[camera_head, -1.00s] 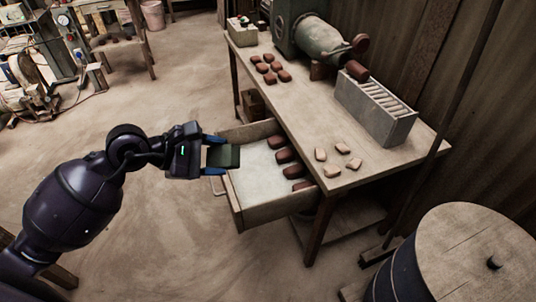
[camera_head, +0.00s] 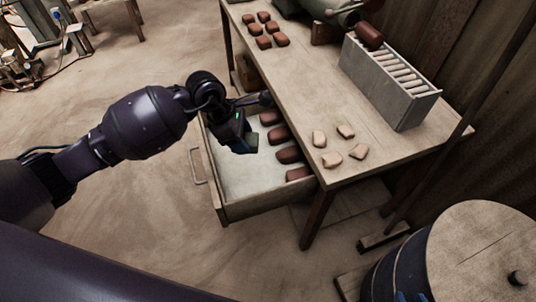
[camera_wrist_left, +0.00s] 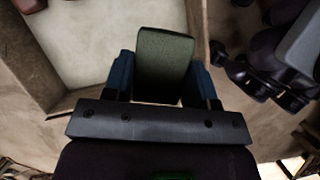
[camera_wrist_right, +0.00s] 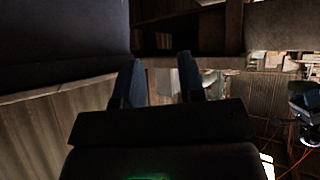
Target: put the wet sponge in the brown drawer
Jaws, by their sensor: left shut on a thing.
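The brown drawer (camera_head: 270,204) is pulled out of the workbench, with a pale bottom and a row of dark red-brown pieces (camera_head: 288,155) along its bench side. My left gripper (camera_head: 243,145) is over the open drawer, tilted downward. It is shut on the dark green sponge (camera_wrist_left: 163,62), which shows between the blue fingers in the left wrist view and is mostly hidden in the head view. Its exact height above the drawer bottom cannot be told. My right gripper (camera_wrist_right: 160,85) is open with nothing between its fingers; its blue tips show at the head view's bottom edge.
The workbench (camera_head: 350,190) carries red-brown blocks (camera_head: 265,29), pale pieces (camera_head: 332,159) and a grey slotted rack (camera_head: 390,85). A round-topped barrel (camera_head: 480,250) stands at bottom right. The floor left of the drawer is clear.

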